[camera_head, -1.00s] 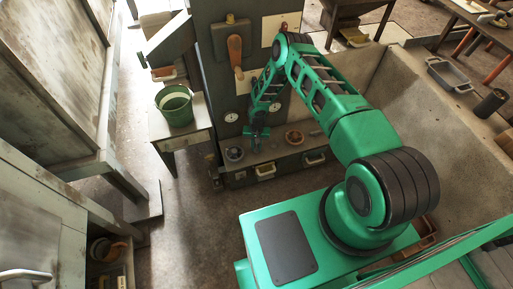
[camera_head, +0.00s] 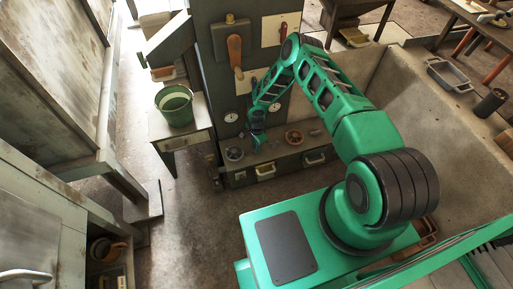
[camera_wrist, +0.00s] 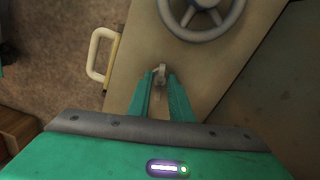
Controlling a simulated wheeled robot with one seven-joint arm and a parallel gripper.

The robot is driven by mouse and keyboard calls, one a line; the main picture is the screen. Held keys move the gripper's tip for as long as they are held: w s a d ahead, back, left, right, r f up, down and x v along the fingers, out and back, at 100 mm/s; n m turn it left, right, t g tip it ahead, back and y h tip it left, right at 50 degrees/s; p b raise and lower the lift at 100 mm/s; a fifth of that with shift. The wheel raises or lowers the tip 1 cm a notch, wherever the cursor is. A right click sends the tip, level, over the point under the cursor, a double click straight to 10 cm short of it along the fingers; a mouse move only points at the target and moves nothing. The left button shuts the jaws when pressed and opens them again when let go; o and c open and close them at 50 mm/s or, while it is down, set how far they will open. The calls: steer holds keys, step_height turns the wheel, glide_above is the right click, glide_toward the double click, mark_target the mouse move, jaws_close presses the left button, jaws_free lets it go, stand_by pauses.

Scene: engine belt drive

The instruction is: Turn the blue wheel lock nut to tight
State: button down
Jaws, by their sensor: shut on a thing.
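My gripper (camera_wrist: 160,80) is shut on a small pale metal piece (camera_wrist: 160,70) on the bench face in the wrist view. The piece looks like a lever or nut; its lower part is hidden between the fingers. A grey-blue spoked wheel (camera_wrist: 203,30) lies just beyond it, cut off by the top edge. In the head view my gripper (camera_head: 257,145) is low over the bench, between a dark grey wheel (camera_head: 233,154) and a brown wheel (camera_head: 294,137). The nut is too small to make out there.
The bench front has pale handles (camera_head: 265,170), one also beside my gripper in the wrist view (camera_wrist: 94,55). A dark panel with gauges (camera_head: 231,116) and an orange lever (camera_head: 235,52) stands behind. A green bucket (camera_head: 174,104) stands on a side table to the left.

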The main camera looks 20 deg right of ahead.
steer(key=shift+w+a+m, duration=0.1)
steer(key=shift+w+m, duration=0.05)
steer(key=shift+m, duration=1.05)
steer(key=c, duration=1.7)
jaws_free()
steer(key=shift+o, duration=0.4)
step_height(320, 180, up, 11)
steer(key=shift+f, duration=0.15)
